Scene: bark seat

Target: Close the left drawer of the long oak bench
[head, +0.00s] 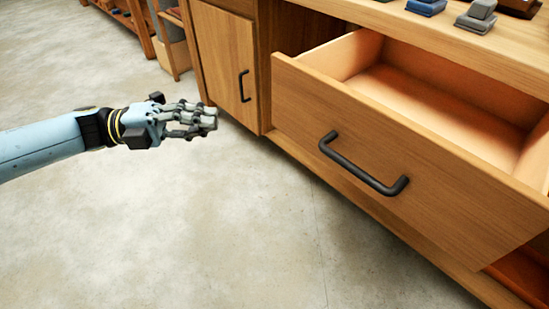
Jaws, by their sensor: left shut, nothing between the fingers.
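The long oak bench (461,33) fills the right side of the head view. One of its drawers (290,92) is pulled out, and its empty inside shows. I cannot tell from this view alone whether it is the left drawer. A black bar handle (362,166) sits on the drawer's front. My left gripper (213,116) is shut and empty. It is over the floor, left of the drawer front and apart from it. My right gripper is not in view.
A cupboard door (224,52) with a black handle is shut, left of the open drawer. Small grey and blue boxes (476,17) stand on the bench top. Wooden shelving (126,14) stands at the back left. The concrete floor (200,240) in front is clear.

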